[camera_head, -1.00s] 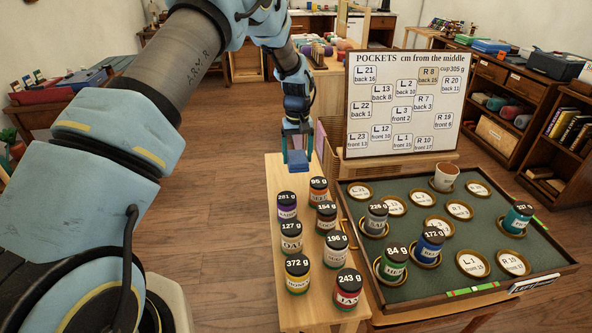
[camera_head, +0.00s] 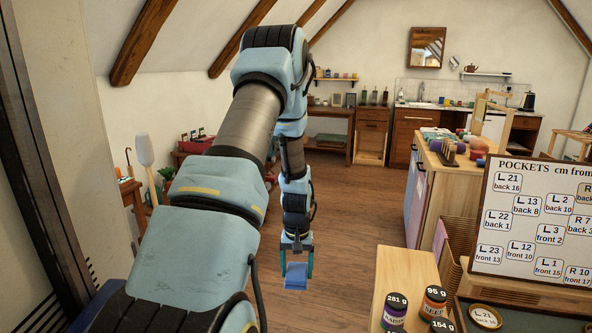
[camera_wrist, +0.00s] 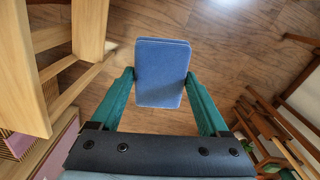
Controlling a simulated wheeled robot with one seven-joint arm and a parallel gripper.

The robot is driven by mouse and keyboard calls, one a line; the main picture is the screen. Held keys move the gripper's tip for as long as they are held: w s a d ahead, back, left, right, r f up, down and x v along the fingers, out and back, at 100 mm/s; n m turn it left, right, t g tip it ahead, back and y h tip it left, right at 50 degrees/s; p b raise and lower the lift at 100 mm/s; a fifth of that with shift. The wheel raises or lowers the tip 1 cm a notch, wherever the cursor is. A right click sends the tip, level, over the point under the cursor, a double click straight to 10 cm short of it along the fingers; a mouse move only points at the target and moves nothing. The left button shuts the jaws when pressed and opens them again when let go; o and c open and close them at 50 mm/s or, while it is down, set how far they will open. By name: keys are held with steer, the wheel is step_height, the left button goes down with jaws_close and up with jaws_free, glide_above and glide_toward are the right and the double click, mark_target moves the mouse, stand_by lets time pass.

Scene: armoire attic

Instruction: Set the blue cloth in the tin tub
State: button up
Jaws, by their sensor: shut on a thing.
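The blue cloth (camera_head: 295,276) is a small folded blue pad hanging below my gripper (camera_head: 297,262) in the head view. In the wrist view the blue cloth (camera_wrist: 161,72) sits between the two teal fingers of my gripper (camera_wrist: 160,92), which are shut on it. It is held in the air above the wooden floor, touching nothing else that I can see. I cannot make out a tin tub in either view.
A wooden table with labelled jars (camera_head: 395,312) stands at the lower right, beside the pockets board (camera_head: 535,222). A counter with coloured rolls (camera_head: 470,165) stands behind it. Open wooden floor (camera_head: 350,215) lies around my gripper. Cabinets (camera_head: 420,132) line the back wall.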

steer(key=s+a+n, duration=0.1)
steer(key=s+a, duration=0.5)
steer(key=a, duration=0.4)
steer(key=shift+s+a+f, duration=0.2)
steer(key=shift+s+f, duration=0.05)
steer(key=shift+f, duration=0.1)
